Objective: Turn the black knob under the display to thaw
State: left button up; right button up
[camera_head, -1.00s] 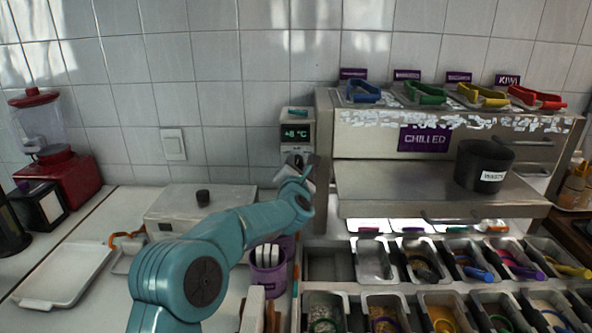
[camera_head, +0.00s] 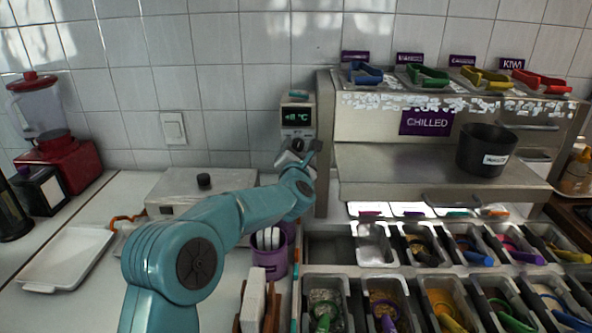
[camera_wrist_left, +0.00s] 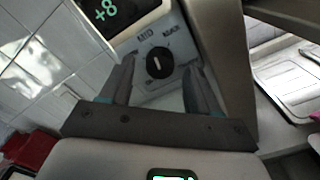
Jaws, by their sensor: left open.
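A small grey controller (camera_head: 298,132) on the wall has a display (camera_head: 297,117) reading +8 °C. Its round black knob (camera_wrist_left: 157,63) sits under the display (camera_wrist_left: 108,12), with a white pointer mark running nearly up and down in the left wrist view. In the head view my left gripper (camera_head: 298,156) is at the controller's lower part. My right gripper is not in view.
A steel CHILLED unit (camera_head: 425,123) stands close to the right of the controller. A lidded grey box (camera_head: 165,205) and a purple cup (camera_head: 270,262) are below on the counter. Several topping trays fill the lower right. White tiled wall lies behind.

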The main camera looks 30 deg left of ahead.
pick_arm(q)
jog(key=b+v, duration=0.3)
jog(key=v, duration=1.2)
jog(key=shift+b, duration=0.35)
jog(key=shift+s+d, duration=0.1)
jog(key=shift+s, duration=0.05)
